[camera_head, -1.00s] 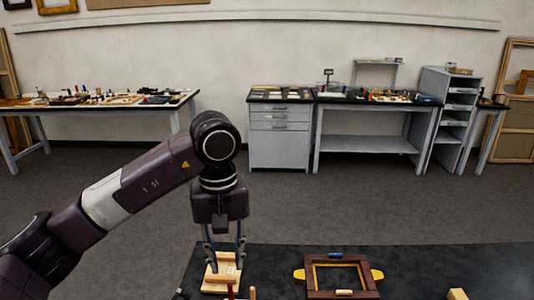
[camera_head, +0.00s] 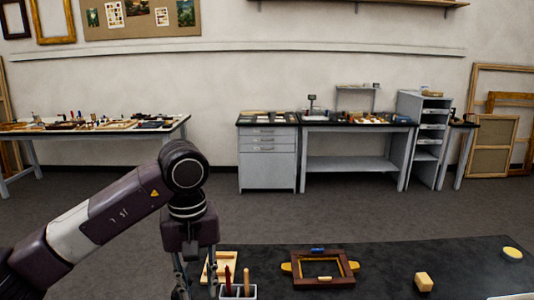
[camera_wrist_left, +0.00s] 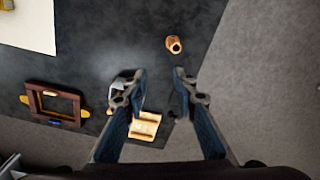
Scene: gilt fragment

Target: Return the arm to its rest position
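My left arm (camera_head: 105,215) comes in from the left in the head view and bends down at the wrist. The wooden piece (camera_wrist_left: 143,130) lies below and between the fingers there. My right gripper is in neither view.
A brown wooden frame (camera_head: 346,281) lies on the table, right of a white holder (camera_head: 238,293) with tools. Workbenches (camera_head: 360,165) stand along the wall, beyond open floor.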

